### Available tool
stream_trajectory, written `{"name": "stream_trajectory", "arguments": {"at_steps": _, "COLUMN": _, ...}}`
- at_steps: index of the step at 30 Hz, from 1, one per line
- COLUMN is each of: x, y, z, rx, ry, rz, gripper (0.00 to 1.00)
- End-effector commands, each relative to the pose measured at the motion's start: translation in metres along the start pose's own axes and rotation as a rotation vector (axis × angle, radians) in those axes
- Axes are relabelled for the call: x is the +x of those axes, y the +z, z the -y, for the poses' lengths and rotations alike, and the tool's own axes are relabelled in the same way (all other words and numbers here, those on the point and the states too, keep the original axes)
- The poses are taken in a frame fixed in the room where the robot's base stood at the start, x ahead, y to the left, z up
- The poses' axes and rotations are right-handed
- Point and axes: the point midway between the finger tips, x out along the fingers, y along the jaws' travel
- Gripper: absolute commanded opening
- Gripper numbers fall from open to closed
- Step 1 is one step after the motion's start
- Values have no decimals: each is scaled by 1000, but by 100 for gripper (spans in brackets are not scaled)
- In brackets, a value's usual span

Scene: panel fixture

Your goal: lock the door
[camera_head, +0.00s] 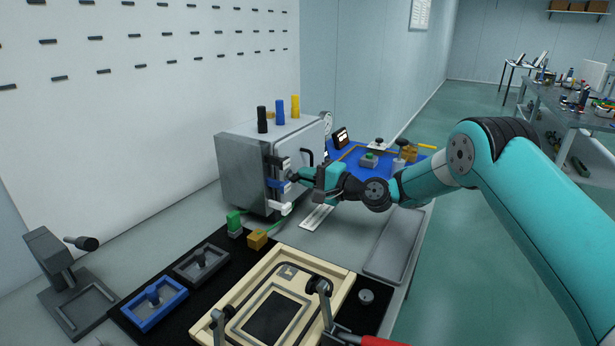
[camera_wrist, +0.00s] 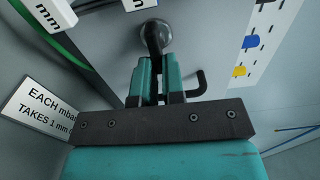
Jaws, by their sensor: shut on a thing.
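The grey cabinet (camera_head: 242,172) stands against the white wall, with its door (camera_head: 312,140) facing my arm. The door looks closed, though my arm covers part of it. My gripper (camera_head: 297,177) is at the door's front. In the wrist view, my gripper (camera_wrist: 159,78) is shut on a dark grey knob (camera_wrist: 155,35) that stands on a round base. A black hooked handle (camera_wrist: 195,86) sits just right of the fingers; it also shows in the head view (camera_head: 307,156). Whether a bolt is engaged is hidden.
Black, blue and yellow cylinders (camera_head: 280,112) stand on the cabinet. Black, blue and white blocks (camera_head: 277,183) line its left front edge. A white sign (camera_wrist: 42,108) and a green cable (camera_wrist: 60,45) are left in the wrist view. A cream fixture (camera_head: 270,262) lies in front.

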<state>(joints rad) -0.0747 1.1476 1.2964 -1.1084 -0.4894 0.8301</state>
Motion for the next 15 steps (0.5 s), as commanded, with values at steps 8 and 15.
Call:
{"name": "stream_trajectory", "arguments": {"at_steps": 8, "x": 0, "y": 1, "z": -1, "rx": 3, "ry": 1, "rz": 1, "gripper": 28}}
{"name": "stream_trajectory", "arguments": {"at_steps": 15, "x": 0, "y": 0, "z": 0, "rx": 1, "ry": 1, "rz": 0, "gripper": 35}}
